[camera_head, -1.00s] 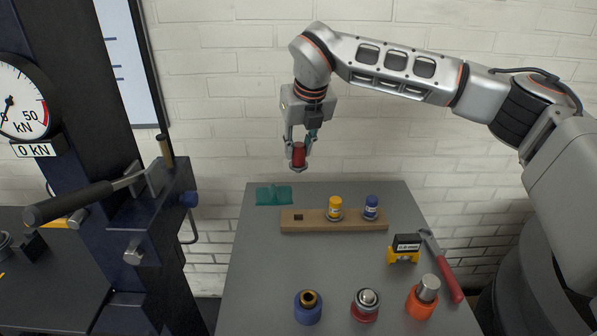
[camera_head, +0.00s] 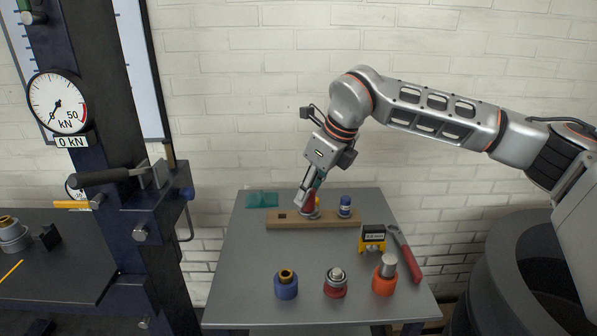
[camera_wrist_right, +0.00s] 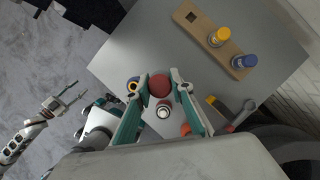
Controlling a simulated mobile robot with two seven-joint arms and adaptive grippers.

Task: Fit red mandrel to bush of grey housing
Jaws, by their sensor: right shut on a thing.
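The red mandrel (camera_head: 309,206) is in my right gripper (camera_head: 312,193), in front of the wooden rack in the head view. In the right wrist view the mandrel (camera_wrist_right: 160,86) sits between the teal-and-grey fingers of the right gripper (camera_wrist_right: 160,84), seen end-on. The fingers are shut on its sides. A grey housing with a brass-coloured bush (camera_head: 11,236) stands on the dark bench at far left, cut by the picture edge, well apart from the mandrel. My left gripper (camera_wrist_right: 68,97) shows only in the wrist view, with its fingers spread and nothing between them.
The wooden rack (camera_head: 345,222) holds a blue mandrel (camera_head: 345,206) and a yellow one, mostly hidden. Blue (camera_head: 286,285), red (camera_head: 335,284) and orange (camera_head: 384,280) housings stand along the table front. The dark press column (camera_head: 110,80) with its lever (camera_head: 100,177) stands between table and bench.

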